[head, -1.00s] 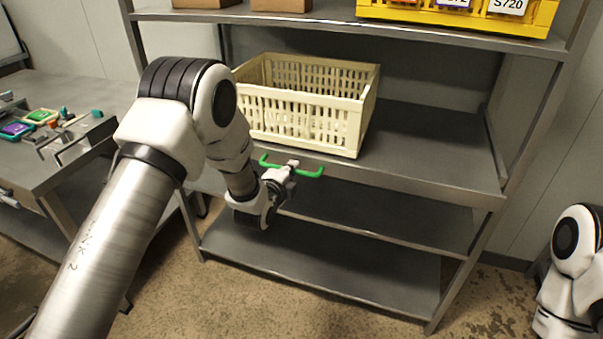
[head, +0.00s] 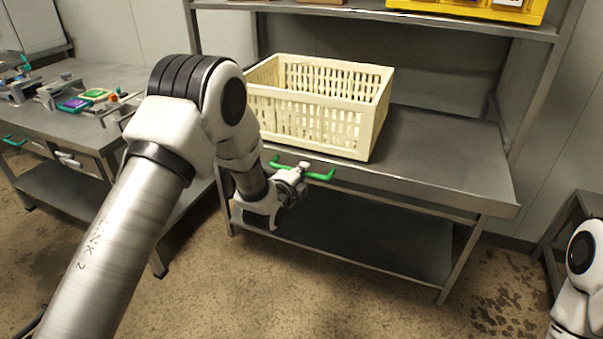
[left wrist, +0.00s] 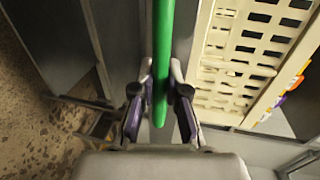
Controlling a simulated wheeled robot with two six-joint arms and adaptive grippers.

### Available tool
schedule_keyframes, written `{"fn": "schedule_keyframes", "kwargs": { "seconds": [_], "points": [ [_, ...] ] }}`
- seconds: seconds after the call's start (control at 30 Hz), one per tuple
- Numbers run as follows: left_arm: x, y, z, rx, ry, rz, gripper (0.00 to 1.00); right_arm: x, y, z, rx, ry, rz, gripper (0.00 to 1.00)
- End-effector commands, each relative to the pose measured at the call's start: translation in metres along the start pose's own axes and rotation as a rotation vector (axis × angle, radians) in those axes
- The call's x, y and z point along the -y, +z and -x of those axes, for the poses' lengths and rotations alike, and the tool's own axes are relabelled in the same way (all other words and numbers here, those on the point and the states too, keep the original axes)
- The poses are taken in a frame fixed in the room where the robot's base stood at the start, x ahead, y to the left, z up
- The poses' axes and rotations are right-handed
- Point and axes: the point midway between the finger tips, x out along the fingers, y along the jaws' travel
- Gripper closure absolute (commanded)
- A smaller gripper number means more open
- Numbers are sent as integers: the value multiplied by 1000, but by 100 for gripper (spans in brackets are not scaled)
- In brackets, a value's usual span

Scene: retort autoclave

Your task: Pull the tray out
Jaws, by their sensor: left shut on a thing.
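The tray (head: 440,155) is a grey metal sheet at mid height in the rack, with a green bar handle (head: 321,177) on its front edge. A cream slatted crate (head: 372,125) stands upright on its left part. The tray's front juts out past the rack's posts. In the left wrist view, the green handle (left wrist: 162,45) runs between the two fingers (left wrist: 160,100). My right gripper is out of view; only part of my right arm shows at the right edge.
A yellow bin (head: 470,8) sits on the upper shelf (head: 400,16). A lower shelf (head: 385,240) lies beneath the tray and looks bare. A side bench (head: 60,135) with small coloured parts stands at the left. Open floor (head: 220,300) lies in front.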

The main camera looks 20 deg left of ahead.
Motion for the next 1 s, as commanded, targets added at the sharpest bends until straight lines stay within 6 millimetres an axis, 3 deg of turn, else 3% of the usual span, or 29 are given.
{"fn": "schedule_keyframes", "kwargs": {
  "seconds": [0.37,0.4,0.47,0.5,0.83,1.0],
  "points": [
    [1,1,0,2,-2,1,100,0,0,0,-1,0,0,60],
    [1,1,0,2,-2,1,84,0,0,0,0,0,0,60],
    [1,1,0,2,-2,1,62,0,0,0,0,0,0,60],
    [1,1,0,2,-2,1,61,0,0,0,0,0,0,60],
    [1,0,4,1,-2,1,61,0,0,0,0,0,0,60],
    [1,1,34,2,0,1,61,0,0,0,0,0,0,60]
  ]
}}
